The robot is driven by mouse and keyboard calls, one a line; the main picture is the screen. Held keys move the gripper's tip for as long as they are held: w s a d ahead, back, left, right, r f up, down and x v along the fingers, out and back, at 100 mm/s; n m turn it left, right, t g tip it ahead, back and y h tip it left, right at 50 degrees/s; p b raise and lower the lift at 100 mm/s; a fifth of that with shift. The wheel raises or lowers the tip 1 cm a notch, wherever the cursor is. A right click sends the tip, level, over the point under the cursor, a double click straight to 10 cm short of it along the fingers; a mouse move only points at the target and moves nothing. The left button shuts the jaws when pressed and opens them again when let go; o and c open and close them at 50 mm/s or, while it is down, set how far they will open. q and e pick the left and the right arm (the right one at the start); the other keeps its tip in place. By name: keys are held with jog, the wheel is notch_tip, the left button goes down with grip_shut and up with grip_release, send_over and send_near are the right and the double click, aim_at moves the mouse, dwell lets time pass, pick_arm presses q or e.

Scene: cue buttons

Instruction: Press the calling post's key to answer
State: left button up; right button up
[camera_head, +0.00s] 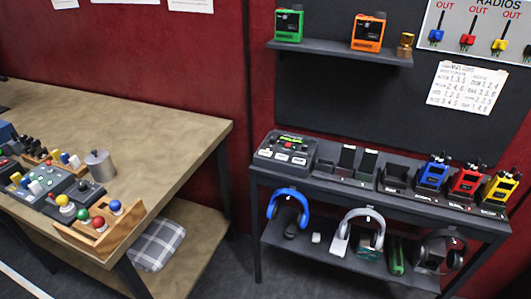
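A dark console (287,150) with a small green display, a red part and several white keys sits at the left end of the narrow dark table. On the wooden table at left, grey boxes (45,185) carry coloured round-topped knobs and white parts. A wooden holder (112,233) at that table's corner has red, green and blue round knobs (98,221). I cannot tell which of these is the calling post or which key is lit. Neither of my grippers shows in this view.
Blue, red and yellow radios (468,181) stand in chargers at right. A metal canister (100,165) stands on the wooden table (150,135), whose far part is clear. Headphones (288,205) sit on the lower shelf. Green and orange devices (368,32) sit on a wall shelf.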

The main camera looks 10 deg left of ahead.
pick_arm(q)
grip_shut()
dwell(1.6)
